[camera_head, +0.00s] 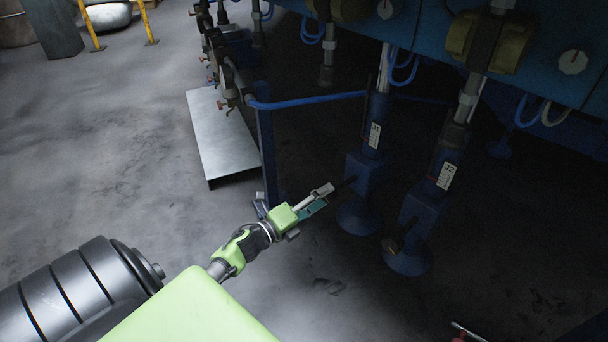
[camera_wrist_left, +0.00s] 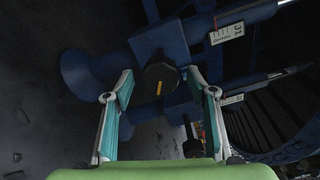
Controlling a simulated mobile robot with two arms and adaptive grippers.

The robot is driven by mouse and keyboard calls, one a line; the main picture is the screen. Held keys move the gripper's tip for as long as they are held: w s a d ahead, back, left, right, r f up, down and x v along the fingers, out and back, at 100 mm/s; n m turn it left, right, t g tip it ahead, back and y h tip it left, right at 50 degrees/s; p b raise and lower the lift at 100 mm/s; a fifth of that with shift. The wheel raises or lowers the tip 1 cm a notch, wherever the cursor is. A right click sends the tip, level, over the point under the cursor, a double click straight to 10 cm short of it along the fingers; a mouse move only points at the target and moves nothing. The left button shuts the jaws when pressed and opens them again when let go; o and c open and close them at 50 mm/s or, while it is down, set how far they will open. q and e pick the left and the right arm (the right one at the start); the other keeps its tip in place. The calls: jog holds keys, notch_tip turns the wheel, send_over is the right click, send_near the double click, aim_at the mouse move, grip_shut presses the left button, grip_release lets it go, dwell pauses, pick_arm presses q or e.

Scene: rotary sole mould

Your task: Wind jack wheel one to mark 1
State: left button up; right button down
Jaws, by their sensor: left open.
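Jack one (camera_head: 365,170) is a dark blue post with a round foot and a white scale label. Its label (camera_wrist_left: 226,34) reads J1 upside down in the left wrist view. Its jack wheel (camera_wrist_left: 160,78) is a black, many-sided knob with a yellow mark, facing my left wrist camera. My left gripper (camera_head: 317,198) is open and points at this wheel from the left. In the left wrist view its fingertips (camera_wrist_left: 161,80) stand on either side of the wheel, with gaps visible. How deep they reach around it is unclear. The scale reading is too small to tell.
Jack two (camera_head: 423,205), labelled J2, stands to the right with its own dark wheel. A blue post (camera_head: 267,150) and blue hose (camera_head: 305,101) are left of jack one. A grey metal plate (camera_head: 221,140) lies further left.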

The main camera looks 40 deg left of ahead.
pick_arm(q)
jog(key=s+a, duration=0.1)
jog(key=s, duration=0.7)
jog(key=shift+s+a, duration=0.35)
